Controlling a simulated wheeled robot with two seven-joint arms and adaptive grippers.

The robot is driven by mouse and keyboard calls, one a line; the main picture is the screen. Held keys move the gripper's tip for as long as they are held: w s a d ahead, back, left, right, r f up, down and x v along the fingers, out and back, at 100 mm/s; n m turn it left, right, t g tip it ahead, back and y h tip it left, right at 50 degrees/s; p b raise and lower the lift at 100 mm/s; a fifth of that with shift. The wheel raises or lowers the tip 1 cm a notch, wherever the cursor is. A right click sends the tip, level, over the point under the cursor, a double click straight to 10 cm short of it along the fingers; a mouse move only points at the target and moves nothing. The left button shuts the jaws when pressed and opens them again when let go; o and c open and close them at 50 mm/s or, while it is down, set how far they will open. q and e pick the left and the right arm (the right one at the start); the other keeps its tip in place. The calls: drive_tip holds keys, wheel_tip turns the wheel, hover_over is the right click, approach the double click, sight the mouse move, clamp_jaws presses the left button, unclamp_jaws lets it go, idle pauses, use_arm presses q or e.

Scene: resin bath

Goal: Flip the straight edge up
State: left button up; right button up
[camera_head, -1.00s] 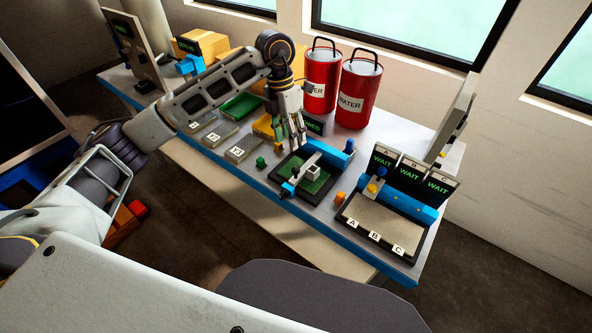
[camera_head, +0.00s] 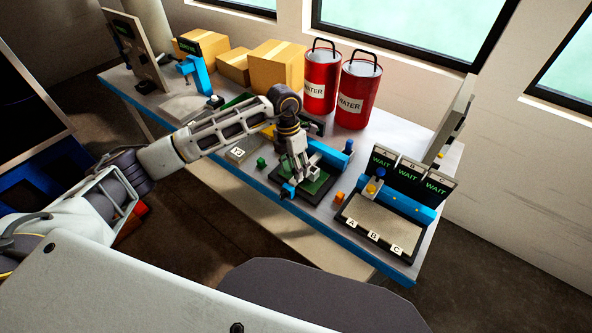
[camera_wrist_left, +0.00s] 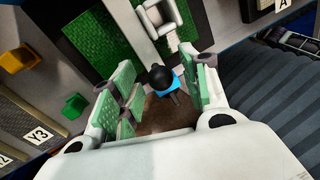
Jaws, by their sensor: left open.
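The straight edge (camera_wrist_left: 136,24) is a grey bar lying across the green cutting mat (camera_wrist_left: 92,32), with a white bracket (camera_wrist_left: 182,30) on it. Its near end has a blue block (camera_head: 288,191) with a black knob (camera_wrist_left: 162,78). My left gripper (camera_head: 298,176) is open and points down over this near end. In the left wrist view the knob shows between the fingers; whether they touch it I cannot tell. In the head view my gripper hides much of the bar. My right gripper is not in view.
A blue hinge block (camera_head: 335,158) stands at the mat's back. A green knob (camera_head: 261,162) is left of the mat, an orange one (camera_head: 339,197) right. The A-B-C tray (camera_head: 385,225) lies further right.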

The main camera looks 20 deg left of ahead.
use_arm(q)
drive_tip(key=shift+d+f, duration=0.1)
drive_tip(key=shift+f, duration=0.6)
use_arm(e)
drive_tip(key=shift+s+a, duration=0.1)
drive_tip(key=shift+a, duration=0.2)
use_arm(q)
drive_tip(key=c, duration=0.9)
clamp_jaws()
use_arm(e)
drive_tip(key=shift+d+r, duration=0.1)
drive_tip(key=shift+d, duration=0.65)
